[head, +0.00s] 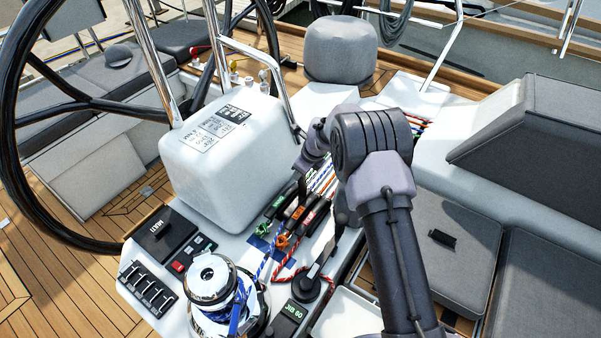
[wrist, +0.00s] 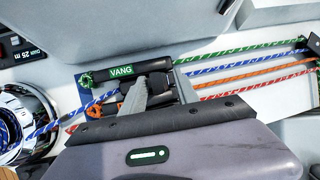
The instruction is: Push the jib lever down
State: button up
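A row of black clutch levers sits on the white console. The green-tagged lever (head: 279,203) reads VANG in the wrist view (wrist: 121,71). Beside it are an orange-tagged lever (head: 297,212) and a red-tagged lever (head: 312,217). No jib label is legible, so I cannot tell which lever is the jib one. My gripper (wrist: 162,84) is just beside the VANG lever in the wrist view, its two grey fingers apart with dark lever parts between or below them. Contact is unclear. In the head view my wrist is above the far ends of the levers, the fingertips mostly hidden.
Green, blue, orange and red ropes (wrist: 245,72) run from the levers. A chrome winch (head: 214,282) stands at the near left, with a black handle (head: 307,285) beside it. A white pedestal (head: 218,150) rises left of the levers. Grey cushions (head: 450,240) lie right of my arm.

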jog(key=shift+w+a+f, duration=0.15)
jog(key=shift+w+f, duration=0.1)
jog(key=shift+f, duration=0.3)
jog(key=shift+c, duration=0.5)
grip_shut()
dwell(0.5)
